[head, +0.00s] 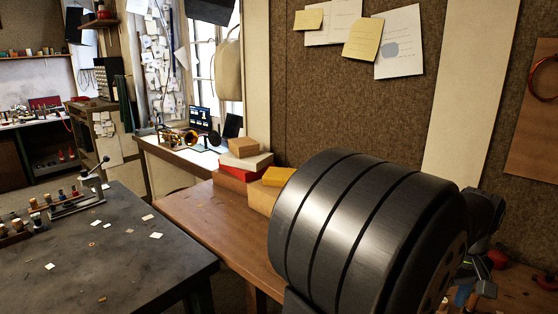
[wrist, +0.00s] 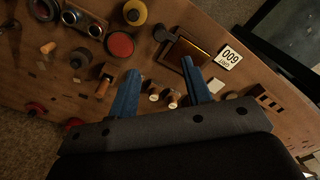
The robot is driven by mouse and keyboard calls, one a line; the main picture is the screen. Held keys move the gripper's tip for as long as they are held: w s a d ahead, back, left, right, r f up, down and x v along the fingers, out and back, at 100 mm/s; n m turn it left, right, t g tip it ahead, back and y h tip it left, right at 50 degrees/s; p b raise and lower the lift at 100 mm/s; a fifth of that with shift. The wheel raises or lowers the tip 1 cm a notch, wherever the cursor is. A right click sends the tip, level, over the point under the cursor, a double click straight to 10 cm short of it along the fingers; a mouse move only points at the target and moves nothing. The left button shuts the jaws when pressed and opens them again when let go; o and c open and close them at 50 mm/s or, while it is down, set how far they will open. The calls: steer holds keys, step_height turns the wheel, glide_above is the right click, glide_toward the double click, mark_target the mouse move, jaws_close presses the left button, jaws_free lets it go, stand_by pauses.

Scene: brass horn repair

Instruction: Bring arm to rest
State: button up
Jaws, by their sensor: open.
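My gripper (wrist: 160,67) shows in the wrist view with its two blue fingers spread apart and nothing between them. It points down over a wooden bench (wrist: 205,30) that carries small parts. In the head view a large dark ribbed cylinder of my own arm fills the lower right and hides much of the bench behind it. Dark arm parts and a bit of blue show past its right edge, low in the picture. Whether the fingers touch anything cannot be told.
Under the gripper are a white label (wrist: 230,57), a yellow knob (wrist: 135,12), a red disc (wrist: 120,44) and small pegs. In the head view, boxes (head: 245,163) stand on the wooden bench; a dark table (head: 150,250) is at left. A pinboard wall (head: 370,110) stands behind.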

step_height(320, 180, down, 14)
steer(key=shift+r, duration=0.25)
steer(key=shift+r, duration=0.1)
